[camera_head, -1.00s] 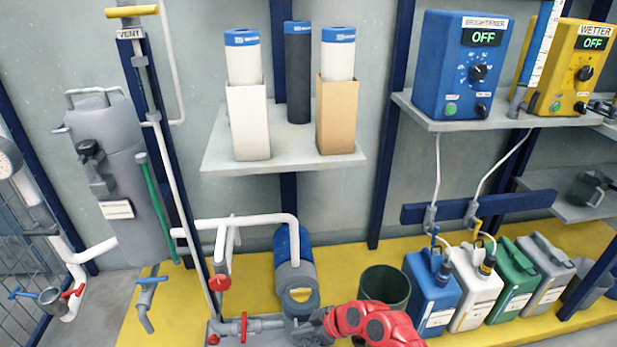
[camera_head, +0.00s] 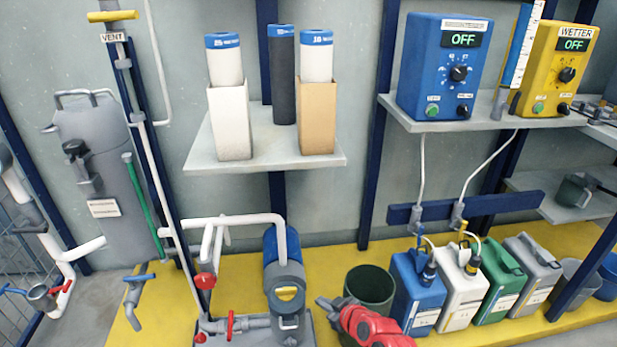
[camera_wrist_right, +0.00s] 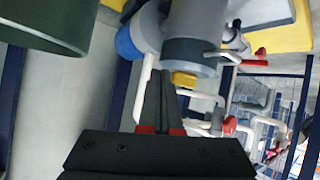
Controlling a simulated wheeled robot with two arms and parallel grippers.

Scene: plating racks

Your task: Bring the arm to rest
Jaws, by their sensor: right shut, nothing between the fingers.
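My right arm, red with a grey end, comes in at the bottom of the head view. Its gripper (camera_head: 324,304) is at the arm's grey tip, between the blue and grey pump (camera_head: 284,283) and the dark green bucket (camera_head: 371,287). In the right wrist view my right gripper's dark fingers (camera_wrist_right: 160,128) lie together, shut with nothing between them. The pump's grey body (camera_wrist_right: 192,52) is just beyond the fingers there. My left arm and gripper are not in view.
Several jerrycans, including a blue one (camera_head: 414,294), stand right of the bucket on the yellow floor. Red-handled valves (camera_head: 230,324) and white pipes are left of the pump. A shelf (camera_head: 200,158) with filter cartridges is above. The dark green bucket's wall (camera_wrist_right: 42,25) shows close in the wrist view.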

